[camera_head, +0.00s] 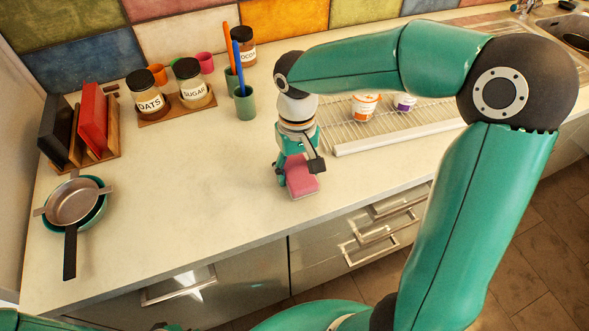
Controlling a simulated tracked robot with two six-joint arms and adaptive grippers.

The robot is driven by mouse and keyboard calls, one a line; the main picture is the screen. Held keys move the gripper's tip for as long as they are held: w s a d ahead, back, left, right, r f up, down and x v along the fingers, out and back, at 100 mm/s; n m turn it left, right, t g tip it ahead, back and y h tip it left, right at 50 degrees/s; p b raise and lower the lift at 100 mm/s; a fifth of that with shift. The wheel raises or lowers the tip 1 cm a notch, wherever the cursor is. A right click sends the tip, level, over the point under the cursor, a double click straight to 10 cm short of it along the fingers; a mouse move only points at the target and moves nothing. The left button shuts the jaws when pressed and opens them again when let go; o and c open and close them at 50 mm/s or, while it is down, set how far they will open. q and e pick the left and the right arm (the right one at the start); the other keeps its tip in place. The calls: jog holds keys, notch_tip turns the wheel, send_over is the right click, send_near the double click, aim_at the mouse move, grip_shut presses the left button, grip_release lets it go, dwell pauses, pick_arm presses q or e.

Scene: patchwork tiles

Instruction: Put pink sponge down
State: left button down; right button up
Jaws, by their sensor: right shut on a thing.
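The pink sponge (301,182) is a small block near the front edge of the pale counter (190,205). My right gripper (300,172) points down and is shut on the sponge. Its fingers cover part of the sponge's sides. The sponge is at or just above the counter top; I cannot tell whether it touches. My left gripper is not in view.
A white wire rack (340,151) with two small tubs stands right of the sponge. Jars labelled oats (148,97) and sugar (190,88) stand behind. Pans (70,204) lie at the left. The counter left of the sponge is clear.

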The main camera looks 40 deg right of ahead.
aim_at(296, 164)
jog(key=o, duration=1.5)
jog(key=shift+o, duration=0.2)
notch_tip(296, 164, up, 12)
jog(key=w+p, duration=0.1)
jog(key=shift+d, duration=0.35)
jog(key=shift+w, duration=0.1)
